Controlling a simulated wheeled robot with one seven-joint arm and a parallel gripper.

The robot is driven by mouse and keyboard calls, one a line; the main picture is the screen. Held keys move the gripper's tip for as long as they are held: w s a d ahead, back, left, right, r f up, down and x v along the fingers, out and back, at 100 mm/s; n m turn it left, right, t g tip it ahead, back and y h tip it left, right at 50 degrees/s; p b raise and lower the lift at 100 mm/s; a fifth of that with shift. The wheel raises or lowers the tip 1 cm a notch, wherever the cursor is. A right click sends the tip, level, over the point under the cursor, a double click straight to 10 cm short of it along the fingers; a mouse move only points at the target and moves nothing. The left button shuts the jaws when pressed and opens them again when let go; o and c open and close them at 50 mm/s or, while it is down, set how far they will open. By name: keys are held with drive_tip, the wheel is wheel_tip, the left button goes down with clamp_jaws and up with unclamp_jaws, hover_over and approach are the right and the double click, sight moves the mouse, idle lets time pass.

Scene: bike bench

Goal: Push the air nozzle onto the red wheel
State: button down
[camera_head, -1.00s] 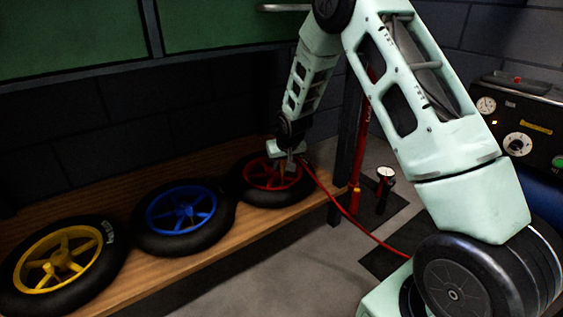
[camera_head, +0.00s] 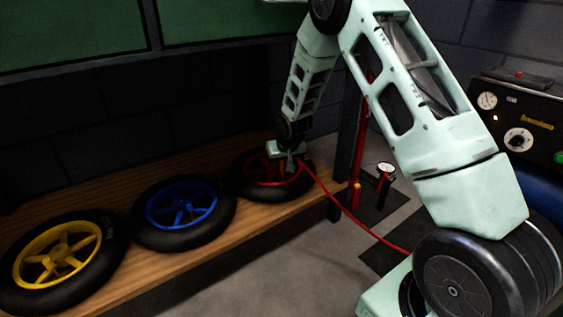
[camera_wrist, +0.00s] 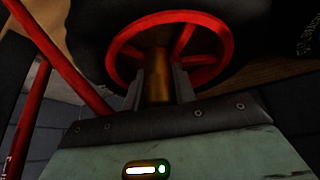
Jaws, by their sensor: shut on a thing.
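The red wheel (camera_head: 262,181) lies flat on the wooden bench at its right end, its black tyre around a red spoked rim. My gripper (camera_head: 289,163) is over the right part of this wheel. In the wrist view my gripper (camera_wrist: 158,88) is shut on the brass-coloured air nozzle (camera_wrist: 157,78), which stands between the two fingers. The nozzle's far end overlaps the red rim (camera_wrist: 228,45); whether it touches the wheel I cannot tell. A red hose (camera_head: 345,211) runs from near the gripper down to the right.
A blue wheel (camera_head: 207,197) and a yellow wheel (camera_head: 84,256) lie to the left on the bench (camera_head: 215,258). A red floor pump (camera_head: 356,160) stands close right of the bench. A gauge (camera_head: 386,170) stands beyond it, and a control panel (camera_head: 520,118) is at the right.

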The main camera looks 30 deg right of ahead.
drive_tip(key=shift+f, duration=0.25)
drive_tip(key=c, duration=1.1)
unclamp_jaws()
drive_tip(key=shift+o, duration=0.2)
drive_tip(key=p+v, duration=0.9)
drive_tip(key=v, duration=0.8)
drive_tip(key=shift+s+r, duration=0.15)
drive_tip(key=shift+s, duration=0.05)
